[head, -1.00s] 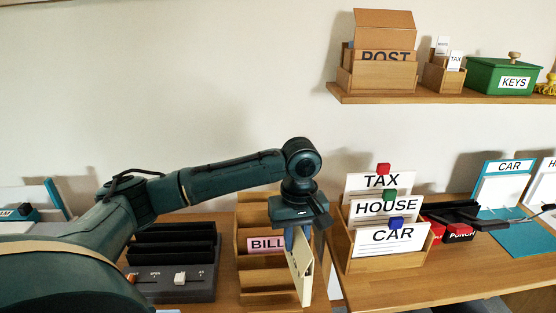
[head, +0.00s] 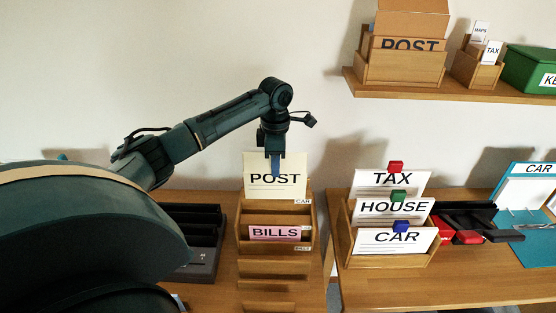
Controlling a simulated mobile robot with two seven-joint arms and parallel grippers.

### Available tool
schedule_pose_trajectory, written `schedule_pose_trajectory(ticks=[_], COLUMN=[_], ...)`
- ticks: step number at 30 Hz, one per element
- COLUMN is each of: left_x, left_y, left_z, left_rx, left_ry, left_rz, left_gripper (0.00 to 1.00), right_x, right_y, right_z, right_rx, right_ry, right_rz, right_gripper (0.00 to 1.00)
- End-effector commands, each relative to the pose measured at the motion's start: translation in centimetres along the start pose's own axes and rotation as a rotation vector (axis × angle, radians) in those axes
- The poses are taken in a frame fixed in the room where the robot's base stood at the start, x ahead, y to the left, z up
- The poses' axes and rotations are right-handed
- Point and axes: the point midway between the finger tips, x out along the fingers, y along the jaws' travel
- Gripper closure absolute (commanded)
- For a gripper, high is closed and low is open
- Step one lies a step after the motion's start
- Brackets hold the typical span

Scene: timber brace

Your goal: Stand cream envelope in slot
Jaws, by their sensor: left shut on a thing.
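The cream envelope (head: 262,187), marked POST, hangs upright with its face toward me. My left gripper (head: 275,160) is shut on its top edge, with the blue fingers in front of the paper. The envelope is at the back of the wooden slotted rack (head: 243,247). Its lower edge is at the rear slot, beside a small CAR label (head: 303,201); I cannot tell how deep it sits. A pink BILLS envelope (head: 274,232) stands in a slot nearer the front. My right gripper is not in view.
A second wooden rack (head: 395,255) with TAX, HOUSE and CAR cards and coloured clips stands to the right, across a gap between tables. A dark organiser (head: 195,240) stands left of the slotted rack. A wall shelf (head: 450,90) with boxes is at upper right.

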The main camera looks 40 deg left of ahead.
Motion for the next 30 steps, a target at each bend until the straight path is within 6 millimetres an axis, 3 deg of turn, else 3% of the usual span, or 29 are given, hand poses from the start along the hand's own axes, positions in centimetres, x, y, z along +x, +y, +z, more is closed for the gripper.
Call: schedule_pose_trajectory(ticks=[10, 24, 30], left_x=[0.1, 4.1, 4.8], left_y=[-0.1, 0.0, 0.1], left_z=[0.1, 0.1, 0.1], left_rx=[0.003, 0.004, 0.004], left_ry=[0.0, 0.0, 0.0], left_rz=[-0.004, -0.004, -0.002], left_gripper=[1.0, 1.0, 1.0], right_x=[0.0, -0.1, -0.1], right_y=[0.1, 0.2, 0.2], right_z=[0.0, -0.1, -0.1], right_rx=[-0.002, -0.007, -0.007], right_ry=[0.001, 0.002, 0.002], right_rz=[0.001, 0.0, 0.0], right_gripper=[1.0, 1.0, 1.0])
